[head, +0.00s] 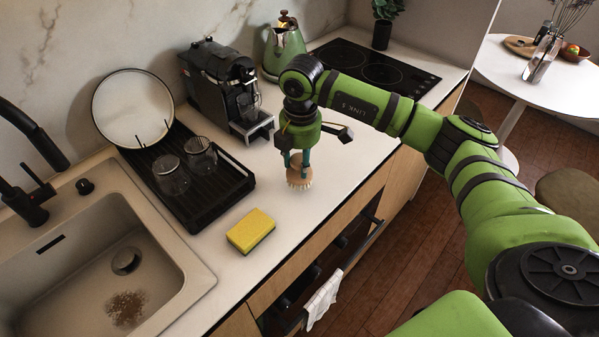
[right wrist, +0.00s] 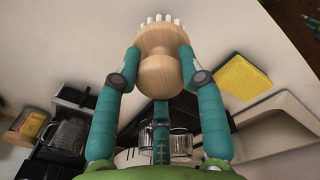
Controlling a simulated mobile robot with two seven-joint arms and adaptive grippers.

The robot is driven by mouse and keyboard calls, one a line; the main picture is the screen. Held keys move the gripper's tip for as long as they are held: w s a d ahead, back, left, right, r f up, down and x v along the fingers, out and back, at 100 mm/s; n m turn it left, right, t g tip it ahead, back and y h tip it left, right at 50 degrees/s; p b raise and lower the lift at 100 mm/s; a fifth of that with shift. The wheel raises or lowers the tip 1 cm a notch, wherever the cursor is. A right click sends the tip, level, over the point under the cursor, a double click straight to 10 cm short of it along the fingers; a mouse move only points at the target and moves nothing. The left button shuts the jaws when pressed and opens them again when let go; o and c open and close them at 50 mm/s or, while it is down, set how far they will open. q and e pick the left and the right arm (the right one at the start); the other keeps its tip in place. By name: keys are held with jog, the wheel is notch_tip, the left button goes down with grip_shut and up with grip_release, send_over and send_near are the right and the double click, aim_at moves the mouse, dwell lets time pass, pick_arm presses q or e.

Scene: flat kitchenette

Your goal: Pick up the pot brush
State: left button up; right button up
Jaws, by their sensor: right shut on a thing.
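The pot brush (head: 299,177) has a round wooden body and pale bristles. My right gripper (head: 298,158) is shut on it from above, over the white counter right of the yellow sponge. In the right wrist view the wooden brush (right wrist: 162,60) sits between the two teal fingers of the gripper (right wrist: 160,62), bristles pointing away from the palm. I cannot tell whether the bristles touch the counter. My left gripper is not in view.
A yellow sponge (head: 251,230) lies near the counter's front edge. A black dish rack (head: 215,195) holds two glasses and a white plate (head: 133,108). A coffee machine (head: 218,80) stands behind the gripper, beside a green kettle (head: 284,45). The sink (head: 85,225) is at left.

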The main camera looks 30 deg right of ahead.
jog(key=s+d+r+b, duration=0.4)
jog(key=s+d+r, duration=0.2)
jog(key=d, duration=0.3)
jog(key=shift+s+d+r, duration=0.3)
jog(key=shift+s+r, duration=0.05)
jog(key=shift+r, duration=0.4)
jog(key=shift+o, duration=0.7)
